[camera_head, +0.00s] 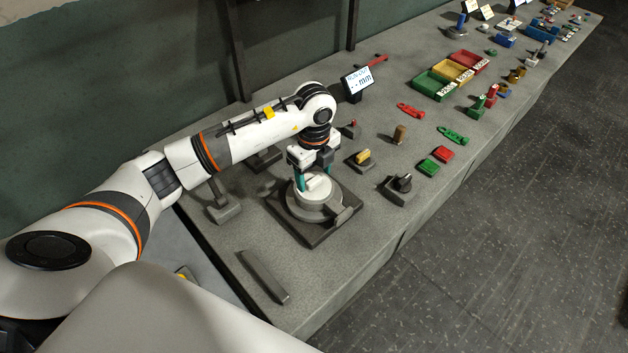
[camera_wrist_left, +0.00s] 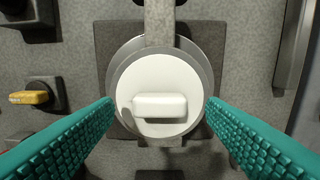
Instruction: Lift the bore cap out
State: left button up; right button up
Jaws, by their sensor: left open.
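The bore cap (camera_wrist_left: 160,82) is a white disc with a raised bar handle (camera_wrist_left: 160,105). It sits in a round grey casting (camera_head: 304,207) on a dark square plate (camera_head: 288,224). In the head view the cap (camera_head: 318,184) is partly hidden by my gripper. My left gripper (camera_head: 315,184) is above the casting, pointing down. In the left wrist view its teal fingers (camera_wrist_left: 160,112) are open, one on each side of the cap and handle, with nothing held between them. My right gripper is not in view.
A long grey bar (camera_head: 263,276) lies in front of the plate. A black-knobbed block (camera_head: 399,188) and a yellow-topped block (camera_head: 361,159) stand to the right. Red, yellow and green bins (camera_head: 441,86) are farther along the bench. The front right bench surface is clear.

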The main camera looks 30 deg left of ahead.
pick_arm(q)
jog(key=shift+f, duration=0.6)
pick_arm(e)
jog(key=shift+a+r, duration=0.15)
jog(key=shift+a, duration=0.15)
pick_arm(q)
jog(key=c, duration=1.1)
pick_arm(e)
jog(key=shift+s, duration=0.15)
pick_arm(q)
jog(key=shift+o, duration=0.2)
